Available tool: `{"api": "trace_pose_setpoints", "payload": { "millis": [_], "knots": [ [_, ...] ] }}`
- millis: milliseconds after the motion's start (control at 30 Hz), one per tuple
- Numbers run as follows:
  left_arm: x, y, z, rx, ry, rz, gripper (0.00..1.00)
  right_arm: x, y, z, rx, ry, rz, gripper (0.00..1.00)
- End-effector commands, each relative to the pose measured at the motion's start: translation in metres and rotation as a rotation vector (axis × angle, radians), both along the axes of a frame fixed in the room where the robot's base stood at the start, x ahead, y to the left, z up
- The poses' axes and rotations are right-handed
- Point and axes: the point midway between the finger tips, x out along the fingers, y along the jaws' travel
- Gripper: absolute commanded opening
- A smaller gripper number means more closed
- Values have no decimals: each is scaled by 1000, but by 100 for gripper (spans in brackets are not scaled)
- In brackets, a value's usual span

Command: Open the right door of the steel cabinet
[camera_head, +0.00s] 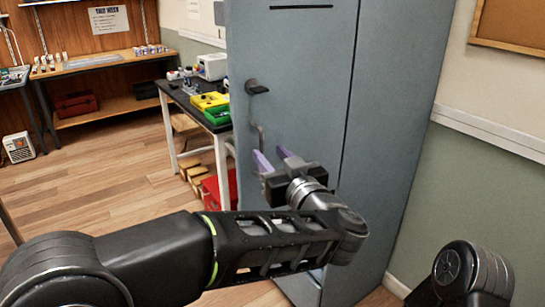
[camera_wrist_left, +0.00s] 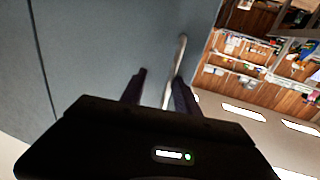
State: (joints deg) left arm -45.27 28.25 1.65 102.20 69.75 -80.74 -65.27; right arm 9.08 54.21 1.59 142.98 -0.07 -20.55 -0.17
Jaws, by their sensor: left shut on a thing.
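The steel cabinet (camera_head: 395,100) is tall and grey-blue. Its door panel (camera_head: 300,65) carries a dark latch knob (camera_head: 257,87) and a thin metal bar handle (camera_head: 259,135) near its left edge. My left gripper (camera_head: 272,157), with purple fingers, is at the handle's lower part and shut on it. In the left wrist view, the handle (camera_wrist_left: 180,52) runs down between the two fingers, close to the right one. I cannot tell whether the door is slightly ajar. My right gripper is out of view.
Left of the cabinet stands a black-topped table (camera_head: 178,94) with yellow and green bins (camera_head: 217,115). A red box (camera_head: 218,190) is below it. A wooden workbench (camera_head: 110,62) is at the back left. Wood floor (camera_head: 105,175) is free at left; a wall (camera_head: 490,190) is close on the right.

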Motion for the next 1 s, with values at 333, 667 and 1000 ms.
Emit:
{"api": "trace_pose_setpoints", "payload": {
  "millis": [333, 667, 1000],
  "knots": [
    [-1, -1, -2, 1, 3, -3, 30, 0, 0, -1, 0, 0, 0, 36],
    [-23, -12, -2, 1, 0, -4, 30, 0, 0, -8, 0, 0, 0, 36],
    [-61, -28, 0, 2, -1, -4, 30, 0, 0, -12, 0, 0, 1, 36]
  ]
}}
